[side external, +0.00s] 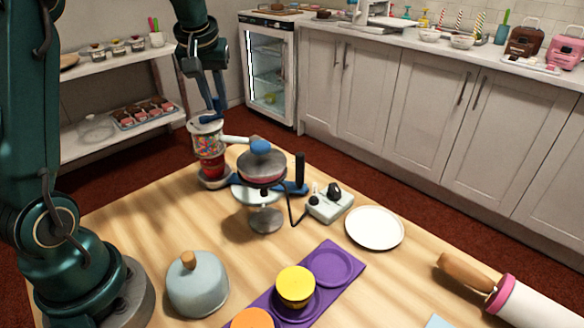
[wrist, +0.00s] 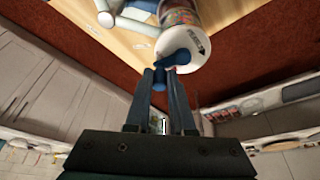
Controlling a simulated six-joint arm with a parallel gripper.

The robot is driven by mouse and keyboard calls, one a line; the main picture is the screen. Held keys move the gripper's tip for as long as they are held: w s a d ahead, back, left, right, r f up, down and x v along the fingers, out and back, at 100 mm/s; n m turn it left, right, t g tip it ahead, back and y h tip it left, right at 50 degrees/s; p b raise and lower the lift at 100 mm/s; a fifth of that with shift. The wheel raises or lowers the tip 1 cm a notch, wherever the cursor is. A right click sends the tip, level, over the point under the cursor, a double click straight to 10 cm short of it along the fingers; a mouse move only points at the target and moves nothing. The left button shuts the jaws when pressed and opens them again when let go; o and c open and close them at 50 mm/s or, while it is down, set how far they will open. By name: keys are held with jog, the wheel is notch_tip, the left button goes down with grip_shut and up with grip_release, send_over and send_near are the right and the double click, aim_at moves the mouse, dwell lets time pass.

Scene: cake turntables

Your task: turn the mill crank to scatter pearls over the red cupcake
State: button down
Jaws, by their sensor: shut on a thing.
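The mill (side external: 207,142) is a clear jar of many-coloured pearls with a pale lid, standing at the table's far left edge. It also shows in the wrist view (wrist: 185,18). Its blue crank (wrist: 172,60) sits on top. My gripper (side external: 211,117) reaches down from above and is shut on the crank's knob; the fingertips (wrist: 174,76) meet at it in the wrist view. A red part (side external: 212,165) shows below the jar; I cannot tell whether it is the red cupcake.
Right of the mill stands a grey stand with a pink-edged disc (side external: 262,172). A switch box (side external: 331,205), white plate (side external: 374,228), purple tray (side external: 343,258) with a yellow cupcake (side external: 295,286), blue-grey dome (side external: 197,287) and rolling pin (side external: 530,306) are nearer.

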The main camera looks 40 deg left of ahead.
jog(key=shift+s+d, duration=0.25)
jog(key=shift+d, duration=0.25)
jog(key=shift+s+d, duration=0.45)
jog(key=shift+s, duration=0.05)
jog(key=shift+s+d, duration=0.25)
jog(key=shift+s, duration=0.35)
